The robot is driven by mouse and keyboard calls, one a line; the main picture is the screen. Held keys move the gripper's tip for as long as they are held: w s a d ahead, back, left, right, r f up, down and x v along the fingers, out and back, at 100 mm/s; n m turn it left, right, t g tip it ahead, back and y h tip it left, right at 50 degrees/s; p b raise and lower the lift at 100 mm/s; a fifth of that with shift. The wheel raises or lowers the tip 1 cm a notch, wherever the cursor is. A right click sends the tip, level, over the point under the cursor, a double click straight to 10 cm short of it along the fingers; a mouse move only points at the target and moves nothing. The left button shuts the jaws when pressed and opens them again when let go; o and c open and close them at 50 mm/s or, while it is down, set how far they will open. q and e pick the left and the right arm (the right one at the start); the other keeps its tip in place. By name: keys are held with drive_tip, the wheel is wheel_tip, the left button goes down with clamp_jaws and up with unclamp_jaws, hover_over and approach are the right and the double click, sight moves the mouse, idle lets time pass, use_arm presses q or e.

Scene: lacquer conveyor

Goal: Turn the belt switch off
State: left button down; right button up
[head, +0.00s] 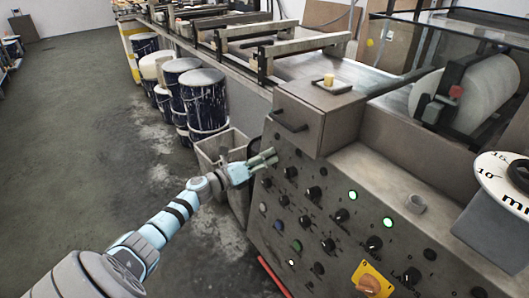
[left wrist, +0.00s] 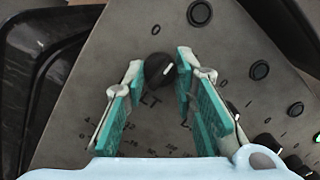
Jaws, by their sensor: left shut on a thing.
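The belt switch, a round black knob (left wrist: 158,68) with a white pointer mark, sits on the grey control panel (left wrist: 120,40). Part of a label, "LT", shows below it in the left wrist view. The mark points to the upper right there. My left gripper (left wrist: 164,66) is at the panel with its two teal-padded fingers on either side of the knob, shut on it. In the head view my left gripper (head: 270,158) reaches the panel's upper left edge, and its fingers hide the knob. My right gripper is not in view.
Other knobs and lit buttons (head: 388,222) cover the panel close to the right of my gripper. A grey bin (head: 210,160) and several paint-stained drums (head: 203,100) stand behind. The floor at left is clear.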

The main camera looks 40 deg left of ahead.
use_arm(q)
drive_tip(key=shift+r+n+y+p, duration=0.3)
drive_tip(key=shift+n+p, duration=0.5)
drive_tip(key=shift+n, duration=0.3)
drive_tip(key=n+p, duration=0.2)
drive_tip(key=n, duration=0.1)
drive_tip(key=shift+d+y+p, duration=0.1)
drive_tip(key=shift+y+p, duration=0.25)
drive_tip(key=shift+y, duration=0.05)
drive_tip(key=shift+f+n+p, duration=0.15)
drive_tip(key=shift+n+p, duration=0.5)
drive_tip(key=shift+n, duration=0.45)
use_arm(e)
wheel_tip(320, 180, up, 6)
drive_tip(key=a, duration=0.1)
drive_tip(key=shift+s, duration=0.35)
use_arm(q)
drive_tip(key=c, duration=1.3)
unclamp_jaws()
